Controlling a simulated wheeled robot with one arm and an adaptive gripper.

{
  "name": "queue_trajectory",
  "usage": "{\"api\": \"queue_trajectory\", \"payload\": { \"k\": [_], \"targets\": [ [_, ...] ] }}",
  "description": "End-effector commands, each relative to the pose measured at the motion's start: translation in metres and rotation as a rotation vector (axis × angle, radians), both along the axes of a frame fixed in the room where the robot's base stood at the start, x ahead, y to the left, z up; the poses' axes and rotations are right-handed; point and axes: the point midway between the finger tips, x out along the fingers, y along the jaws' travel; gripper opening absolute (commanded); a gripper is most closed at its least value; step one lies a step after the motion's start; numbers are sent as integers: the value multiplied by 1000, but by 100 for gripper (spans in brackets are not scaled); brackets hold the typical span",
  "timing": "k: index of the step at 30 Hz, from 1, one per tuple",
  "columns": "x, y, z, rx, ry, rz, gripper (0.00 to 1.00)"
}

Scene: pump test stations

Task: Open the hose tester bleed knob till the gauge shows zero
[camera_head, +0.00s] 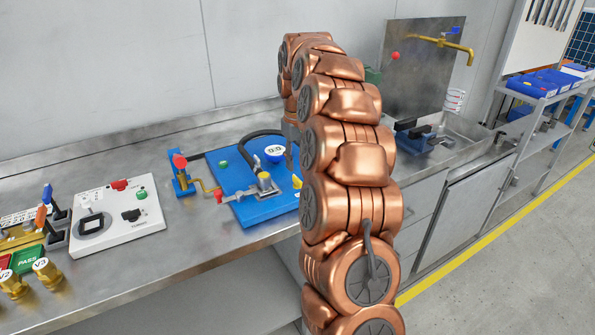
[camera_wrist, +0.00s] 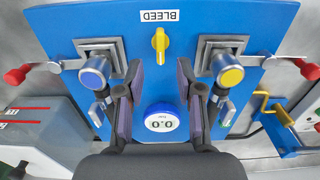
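The hose tester is a blue panel (camera_wrist: 222,14) on the bench; it also shows in the head view (camera_head: 232,176), partly hidden by my arm. The yellow bleed knob (camera_wrist: 159,43) sits below the BLEED label (camera_wrist: 159,15) in the wrist view. In the head view a yellow part (camera_head: 297,182) shows at my arm's edge. The round gauge (camera_wrist: 162,118) reads 0.0 in the wrist view; its face (camera_head: 274,150) also shows in the head view. My gripper (camera_wrist: 160,88) is open and empty over the panel, its fingers apart, with the knob beyond the fingertips, not between them.
A blue-capped fitting (camera_wrist: 95,72) and a yellow-capped fitting (camera_wrist: 229,74) flank the fingers closely. Red-tipped levers (camera_wrist: 16,76) stick out at the panel's sides. In the head view a white box (camera_head: 117,219) stands left, and a sink (camera_head: 446,135) lies right.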

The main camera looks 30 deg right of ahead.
Motion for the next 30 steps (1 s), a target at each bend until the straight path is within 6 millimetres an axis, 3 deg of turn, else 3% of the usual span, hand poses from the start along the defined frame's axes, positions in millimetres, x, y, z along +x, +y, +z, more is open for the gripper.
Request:
{"api": "queue_trajectory", "payload": {
  "k": [6, 13, 30],
  "targets": [
    [1, 0, 31, -1, -1, -1, 36],
    [1, 0, 54, 1, 0, 0, 36],
    [0, 1, 64, 2, 2, 1, 36]
  ]
}}
